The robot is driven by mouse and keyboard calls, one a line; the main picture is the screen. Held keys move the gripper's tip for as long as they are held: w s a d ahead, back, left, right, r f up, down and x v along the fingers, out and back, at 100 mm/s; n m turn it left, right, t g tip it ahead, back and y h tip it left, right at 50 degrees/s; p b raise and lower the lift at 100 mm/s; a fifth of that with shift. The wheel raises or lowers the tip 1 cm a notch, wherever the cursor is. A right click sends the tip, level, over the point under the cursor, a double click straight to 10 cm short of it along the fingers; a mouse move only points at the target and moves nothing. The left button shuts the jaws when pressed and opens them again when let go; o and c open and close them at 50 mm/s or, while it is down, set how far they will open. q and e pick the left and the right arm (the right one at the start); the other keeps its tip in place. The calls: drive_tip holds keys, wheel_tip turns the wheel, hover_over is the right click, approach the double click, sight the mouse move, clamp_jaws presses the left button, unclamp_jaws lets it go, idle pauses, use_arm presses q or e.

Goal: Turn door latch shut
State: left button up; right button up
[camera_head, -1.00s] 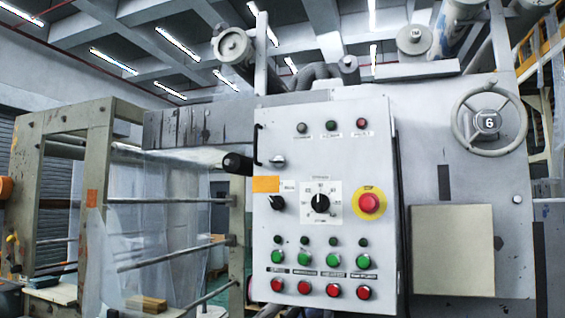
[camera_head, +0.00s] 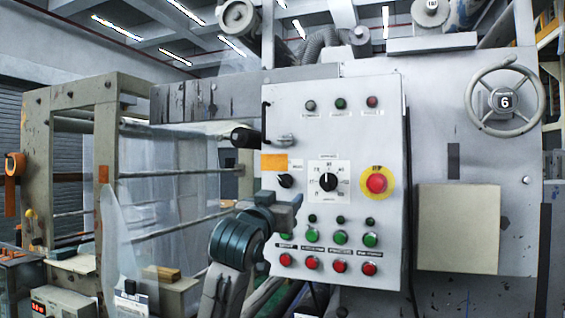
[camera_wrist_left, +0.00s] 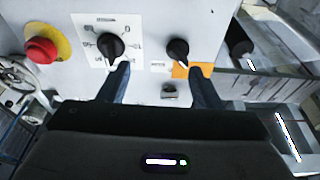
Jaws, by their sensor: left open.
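The door latch (camera_head: 281,140) is a small metal handle on the upper left of the grey control panel door (camera_head: 385,115). In the head view its handle looks roughly level. My left gripper (camera_head: 290,205) is in front of the panel's left side, below the latch. In the left wrist view, which is upside down, the latch (camera_wrist_left: 169,95) shows between the two open fingers of my left gripper (camera_wrist_left: 159,68), with nothing held. Contact with the panel cannot be told. My right gripper is out of view.
The panel holds a black dial (camera_head: 328,181), a red stop button (camera_head: 376,183) on a yellow ring, a small black knob (camera_head: 285,181) beside an orange tag, and rows of green and red buttons. A black roller end (camera_head: 245,137) juts out left of the latch.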

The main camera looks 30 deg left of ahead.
use_arm(q)
drive_tip(key=t, duration=0.1)
approach(285, 141)
drive_tip(key=s+f, duration=0.2)
drive_tip(key=n, duration=0.1)
drive_tip(key=shift+y, duration=0.3)
drive_tip(key=p+x, duration=0.2)
drive_tip(key=x, duration=0.1)
drive_tip(key=p+x, duration=0.2)
drive_tip(key=x, duration=0.1)
drive_tip(key=r+p+x, duration=0.1)
drive_tip(key=p+x, duration=0.1)
drive_tip(key=x, duration=0.2)
drive_tip(key=shift+s+d, duration=0.15)
drive_tip(key=shift+d, duration=0.2)
drive_tip(key=shift+w+a+r+t, duration=0.15)
drive_tip(key=shift+w+t, duration=0.15)
drive_tip(key=shift+w, duration=0.15)
drive_tip(key=c, duration=1)
